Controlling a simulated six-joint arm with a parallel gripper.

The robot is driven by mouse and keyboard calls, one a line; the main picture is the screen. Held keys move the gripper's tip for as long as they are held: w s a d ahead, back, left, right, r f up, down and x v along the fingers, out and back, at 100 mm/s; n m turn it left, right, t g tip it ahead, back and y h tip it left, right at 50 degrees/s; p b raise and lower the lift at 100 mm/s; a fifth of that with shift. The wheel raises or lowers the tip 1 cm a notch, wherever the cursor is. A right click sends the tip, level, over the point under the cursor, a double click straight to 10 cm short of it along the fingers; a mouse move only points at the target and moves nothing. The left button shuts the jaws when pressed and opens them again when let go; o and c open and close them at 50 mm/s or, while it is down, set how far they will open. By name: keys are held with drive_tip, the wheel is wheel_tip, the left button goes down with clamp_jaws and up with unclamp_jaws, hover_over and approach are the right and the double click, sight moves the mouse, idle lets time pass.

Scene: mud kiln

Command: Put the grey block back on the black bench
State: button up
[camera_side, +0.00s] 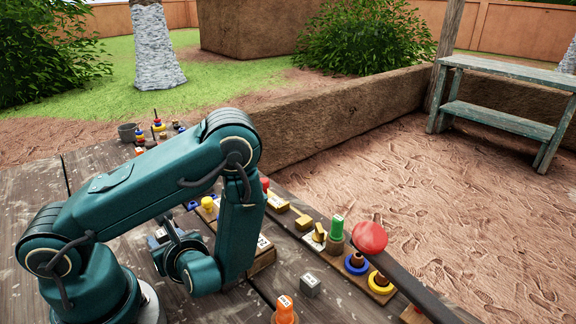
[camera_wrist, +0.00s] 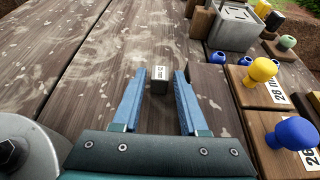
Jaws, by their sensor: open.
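A small dark grey block (camera_wrist: 159,86) with a white label stands on the planks in the wrist view, between the tips of my gripper's (camera_wrist: 157,75) two blue fingers. The fingers are open, with a gap showing on each side of the block. In the side view my gripper (camera_side: 163,240) is low over the table, partly hidden by my arm. Another grey block (camera_side: 310,285) with a label sits near the table's front in the side view, well to the right of my gripper. I cannot pick out a black bench for certain; a dark flat board (camera_wrist: 212,92) lies just right of the right finger.
Blue (camera_wrist: 294,133) and yellow (camera_wrist: 262,70) knobs on labelled wooden boards stand right of my gripper. A grey metal container (camera_wrist: 234,28) is beyond. Planks left of my gripper are clear.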

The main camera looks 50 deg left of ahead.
drive_tip(key=shift+x, duration=1.2)
clamp_jaws()
drive_tip(key=shift+r, duration=0.2)
